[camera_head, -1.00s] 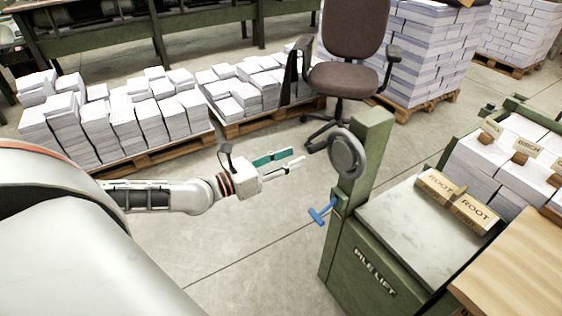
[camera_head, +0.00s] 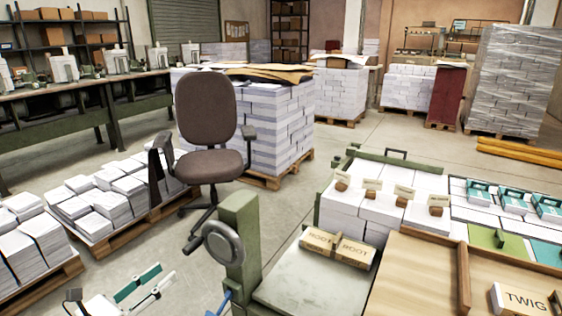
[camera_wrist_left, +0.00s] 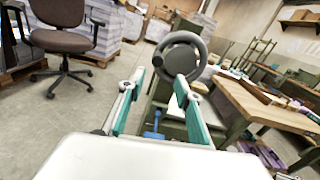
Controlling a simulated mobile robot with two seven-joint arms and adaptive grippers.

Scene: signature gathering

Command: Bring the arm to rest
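My left gripper (camera_head: 165,272) is at the lower left of the head view, with two teal-padded fingers spread apart and nothing between them. In the left wrist view the fingers (camera_wrist_left: 155,92) are also apart and empty. The gripper is in the air to the left of the green pile lift (camera_head: 238,222), not touching it. The lift's grey handwheel (camera_head: 222,242) shows beyond the fingertips in the wrist view (camera_wrist_left: 180,57). My right gripper is in neither view.
A brown office chair (camera_head: 207,120) stands behind the lift. Pallets of paper stacks (camera_head: 100,205) lie at the left. A wooden table (camera_head: 415,275) with a TWIG block (camera_head: 520,300) is at the right. Open floor lies between pallets and lift.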

